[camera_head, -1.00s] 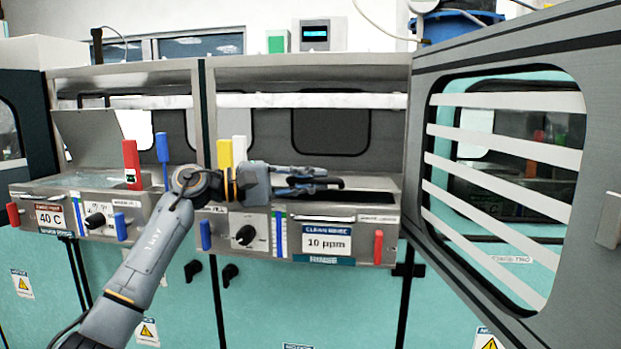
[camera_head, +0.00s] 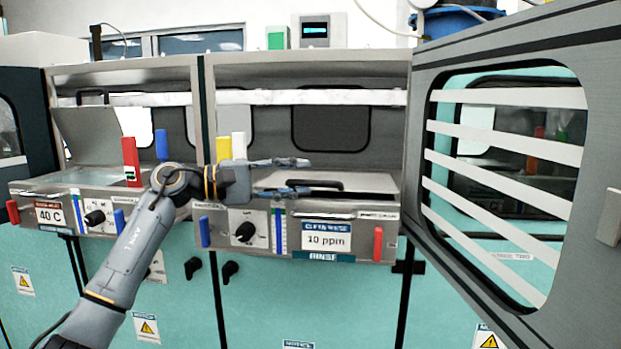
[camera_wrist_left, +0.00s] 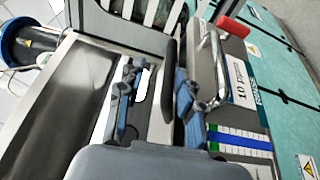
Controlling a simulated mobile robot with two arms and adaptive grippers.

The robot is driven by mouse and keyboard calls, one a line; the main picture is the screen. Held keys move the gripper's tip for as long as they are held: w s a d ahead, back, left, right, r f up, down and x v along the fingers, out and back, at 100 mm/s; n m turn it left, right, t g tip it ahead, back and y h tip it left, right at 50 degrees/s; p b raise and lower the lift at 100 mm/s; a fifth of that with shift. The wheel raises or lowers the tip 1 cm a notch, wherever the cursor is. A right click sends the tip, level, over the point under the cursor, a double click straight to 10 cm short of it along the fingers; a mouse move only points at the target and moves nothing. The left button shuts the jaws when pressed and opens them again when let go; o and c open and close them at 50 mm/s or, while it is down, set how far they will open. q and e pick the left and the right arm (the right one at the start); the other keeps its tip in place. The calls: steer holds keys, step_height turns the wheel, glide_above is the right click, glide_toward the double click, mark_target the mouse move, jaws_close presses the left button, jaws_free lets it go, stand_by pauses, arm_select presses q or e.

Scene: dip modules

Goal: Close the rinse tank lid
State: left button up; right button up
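The rinse tank lid (camera_head: 360,184) is a grey metal plate with a black bar handle (camera_head: 312,185). It lies about flat over the rinse tank (camera_head: 345,240), which carries the 10 ppm label; whether it is fully seated I cannot tell. My left gripper (camera_head: 292,177) is above the lid near its handle, with its fingers spread apart and nothing held. In the left wrist view the fingers (camera_wrist_left: 155,95) are apart, with the dark handle (camera_wrist_left: 169,60) beyond and between them. My right gripper is in neither view.
The large windowed door (camera_head: 600,120) stands open at the right. The left tank's lid (camera_head: 88,135) is raised. Red (camera_head: 130,160), blue (camera_head: 162,145), yellow (camera_head: 223,150) and white (camera_head: 239,146) upright pieces stand near my left arm.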

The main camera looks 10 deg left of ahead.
arm_select(q)
steer(key=v, duration=0.8)
steer(key=shift+s+a, duration=0.2)
steer(key=shift+a, duration=0.15)
